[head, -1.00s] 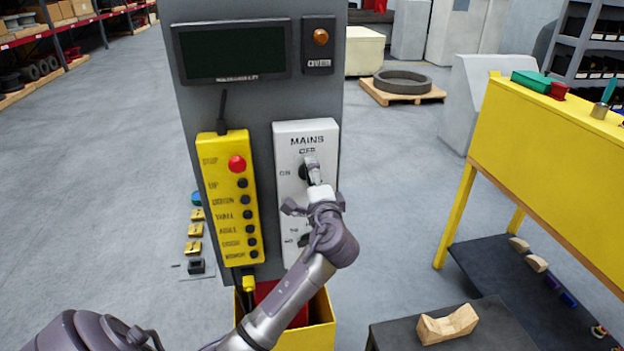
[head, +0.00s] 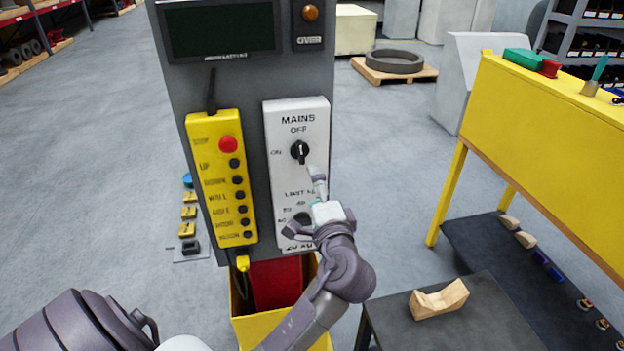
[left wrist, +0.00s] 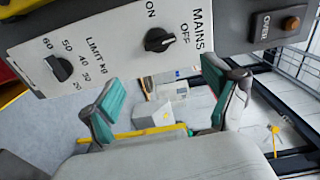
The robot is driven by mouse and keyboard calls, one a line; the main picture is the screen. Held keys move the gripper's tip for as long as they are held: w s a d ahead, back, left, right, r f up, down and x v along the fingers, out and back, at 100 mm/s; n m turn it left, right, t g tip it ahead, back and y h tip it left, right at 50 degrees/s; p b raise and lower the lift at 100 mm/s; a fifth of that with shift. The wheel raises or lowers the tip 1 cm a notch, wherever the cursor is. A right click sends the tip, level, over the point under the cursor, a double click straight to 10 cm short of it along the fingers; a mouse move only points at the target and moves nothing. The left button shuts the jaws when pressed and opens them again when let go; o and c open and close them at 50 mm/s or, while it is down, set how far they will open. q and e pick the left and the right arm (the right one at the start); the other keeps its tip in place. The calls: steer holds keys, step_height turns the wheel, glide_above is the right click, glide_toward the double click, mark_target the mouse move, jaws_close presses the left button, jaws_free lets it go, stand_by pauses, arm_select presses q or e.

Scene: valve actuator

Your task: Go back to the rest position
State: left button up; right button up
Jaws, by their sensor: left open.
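My left gripper (head: 308,205) is in front of the white mains panel (head: 284,185), just below the black mains knob (head: 300,152). It is open and empty, and it looks apart from the knob. The knob's white mark points up to OFF. In the left wrist view the two teal-padded fingers (left wrist: 165,85) are spread wide with nothing between them, and the mains knob (left wrist: 159,40) lies beyond them. The lower limit knob (left wrist: 59,68) also shows there; in the head view the gripper partly hides it. My right gripper is not in view.
A yellow pendant (head: 222,178) with a red button hangs left of the panel. A yellow bin (head: 250,330) stands below. A dark table (head: 395,325) with a wooden cradle (head: 439,299) and a yellow bench (head: 540,150) are at right. The floor at left is mostly clear.

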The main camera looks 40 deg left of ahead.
arm_select(q)
steer(key=shift+d+f, duration=0.1)
stand_by(0.5)
steer(key=w+d+f+m+h+b, duration=0.2)
steer(key=f+h, duration=0.1)
steer(key=f, duration=0.9)
steer(key=w+d+f+m+h+b, duration=0.1)
steer(key=w+d+f+h+b, duration=0.15)
steer(key=f, duration=0.85)
steer(key=s+d+f+g+h+b, duration=0.15)
steer(key=s+f, duration=0.25)
steer(key=f, duration=0.8)
steer(key=s+d+f+g+h+b, duration=0.1)
steer(key=s+d+f+g+h, duration=0.15)
steer(key=f, duration=0.95)
steer(key=s+d+f+n+g+h+b, duration=0.1)
steer(key=s+f+n+g+h+b, duration=0.25)
steer(key=s+f, duration=1.5)
steer(key=s+f+n+g+b, duration=0.1)
steer(key=s+f+n+b, duration=0.1)
steer(key=s+f, duration=0.5)
steer(key=s+f+n+g+b, duration=0.2)
steer(key=s+f, duration=0.5)
steer(key=s, duration=0.7)
steer(key=shift+s+f+n+h, duration=0.2)
steer(key=shift+s+n+h, duration=0.05)
steer(key=shift+n+h, duration=0.15)
steer(key=shift+a, duration=0.1)
